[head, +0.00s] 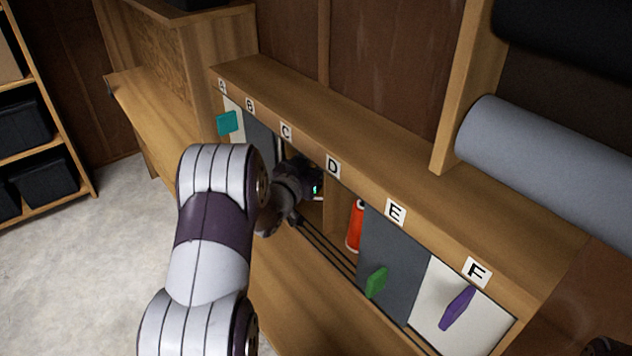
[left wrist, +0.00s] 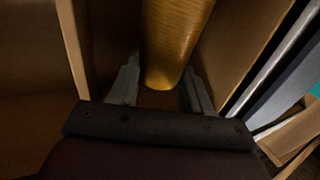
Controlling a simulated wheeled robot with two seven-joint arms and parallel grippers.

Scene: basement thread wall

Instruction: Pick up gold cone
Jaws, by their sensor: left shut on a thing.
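The gold cone (left wrist: 175,35) shows in the left wrist view as a golden, rounded body, its top cut off by the upper frame edge. My left gripper (left wrist: 163,88) has one finger on each side of it and is shut on it, inside a wooden compartment. In the head view my left arm reaches into the open cabinet section around labels C and D. The fingers and the cone are hidden there. I do not see my right gripper.
An orange-red object (head: 355,228) stands in the open section right of my left wrist. A grey panel with a green handle (head: 376,282) and a white panel with a purple handle (head: 457,308) cover E and F. A teal handle (head: 228,122) is near A. Compartment walls stand close on both sides.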

